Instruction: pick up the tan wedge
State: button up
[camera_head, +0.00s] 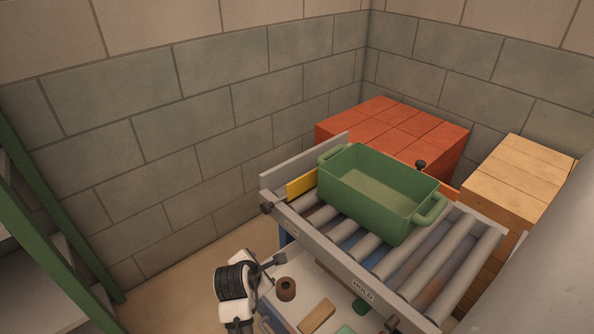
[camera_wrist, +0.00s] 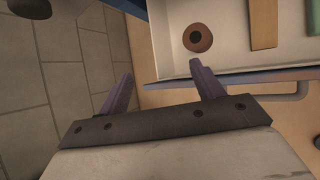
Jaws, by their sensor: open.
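The tan wedge (camera_head: 317,316) lies in the white tray below the roller conveyor, to the right of a brown ring. It also shows in the wrist view (camera_wrist: 264,24) at the upper right, as a long tan piece cut off by the top edge. My gripper (camera_head: 278,265) is open and empty at the tray's left side. In the wrist view my gripper's two purple fingers (camera_wrist: 160,78) stand wide apart over the tray's outer edge, with the wedge off to the right of both.
The brown ring (camera_wrist: 197,38) lies in the white tray (camera_wrist: 234,50), just past my right finger. Green pieces (camera_head: 360,306) lie farther right. The conveyor (camera_head: 340,262) carries a green crate (camera_head: 367,206) above the tray's far side. A stone wall (camera_head: 160,150) stands at the left.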

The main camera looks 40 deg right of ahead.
jog(key=s+d+f+g+y+p, duration=0.1)
jog(key=s+d+f+g, duration=0.15)
jog(key=s, duration=0.35)
jog(key=s+d+f+g, duration=0.2)
jog(key=s+f+g, duration=0.15)
jog(key=s, duration=0.35)
jog(key=t, duration=0.1)
send_near(316, 316)
jog(key=shift+s+d+f+n+y, duration=0.15)
jog(key=shift+d+f+n, duration=0.1)
jog(key=shift+f, duration=0.35)
jog(key=shift+s+d+f+n+y, duration=0.15)
jog(key=shift+d+f, duration=0.1)
jog(key=shift+f, duration=0.4)
jog(key=shift+w+d+p+x, duration=0.1)
jog(key=shift+p+x, duration=0.2)
jog(key=shift+x, duration=1.15)
jog(key=shift+w+d+p+x, duration=0.1)
jog(key=shift+p+x, duration=0.2)
jog(key=shift+x, duration=1.2)
jog(key=shift+r, duration=0.1)
jog(key=c, duration=1.1)
jog(key=shift+w+r, duration=0.1)
